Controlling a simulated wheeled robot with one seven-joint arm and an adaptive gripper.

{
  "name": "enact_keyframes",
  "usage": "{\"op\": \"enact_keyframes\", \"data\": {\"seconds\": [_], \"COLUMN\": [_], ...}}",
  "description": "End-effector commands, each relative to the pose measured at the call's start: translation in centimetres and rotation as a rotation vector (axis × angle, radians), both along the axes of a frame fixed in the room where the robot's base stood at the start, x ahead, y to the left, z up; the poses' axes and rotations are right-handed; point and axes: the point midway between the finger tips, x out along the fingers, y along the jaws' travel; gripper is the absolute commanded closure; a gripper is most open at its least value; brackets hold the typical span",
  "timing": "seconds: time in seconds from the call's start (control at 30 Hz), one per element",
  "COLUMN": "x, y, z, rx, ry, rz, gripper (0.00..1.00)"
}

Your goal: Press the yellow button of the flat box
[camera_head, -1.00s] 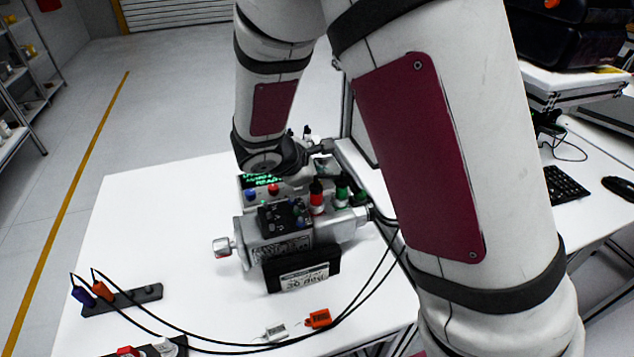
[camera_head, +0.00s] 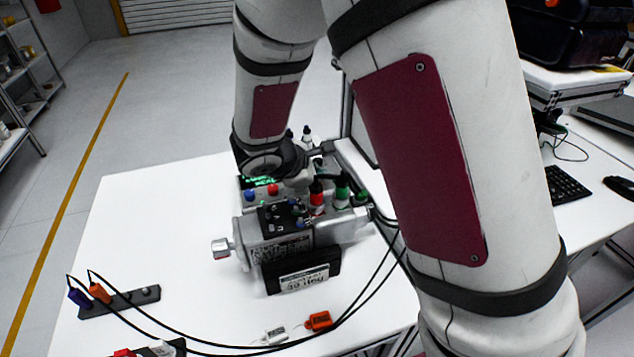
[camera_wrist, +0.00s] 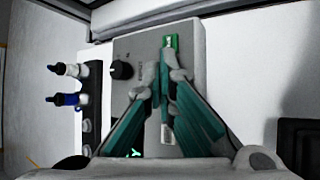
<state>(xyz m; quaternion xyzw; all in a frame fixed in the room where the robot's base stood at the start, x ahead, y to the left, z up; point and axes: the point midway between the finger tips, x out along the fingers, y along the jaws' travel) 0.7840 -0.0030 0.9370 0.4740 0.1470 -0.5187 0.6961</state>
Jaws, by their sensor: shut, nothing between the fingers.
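A grey box (camera_wrist: 140,50) with a black knob (camera_wrist: 121,70) lies under my gripper in the wrist view. I cannot tell surely whether it is the flat box. No yellow button can be made out; my fingers cover part of the box's face. My gripper (camera_wrist: 165,72) is shut and empty, its teal-sided fingers meeting over the box face just below a green part (camera_wrist: 170,42). Whether the tips touch the box cannot be told. In the head view my wrist hides most of the gripper and what lies under it.
A grey device (camera_head: 290,238) with a black label plate (camera_head: 302,272) stands in front of my wrist. Red and green plugs (camera_head: 342,188) rise beside it. Black cables cross the white table (camera_head: 150,230). A dark strip (camera_head: 120,302) holds blue and orange plugs. The table's left part is mostly clear.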

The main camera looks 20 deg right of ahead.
Motion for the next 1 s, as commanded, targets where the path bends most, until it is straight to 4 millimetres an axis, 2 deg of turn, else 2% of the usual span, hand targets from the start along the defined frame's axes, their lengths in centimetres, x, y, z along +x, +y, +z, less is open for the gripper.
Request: {"op": "enact_keyframes", "data": {"seconds": [0.5,1.0], "x": [0.0,0.0], "y": [0.0,0.0], "z": [-0.2,1.5], "rx": [0.001,0.000], "ry": [0.001,0.000], "rz": [0.000,0.000], "gripper": [1.00,1.00]}}
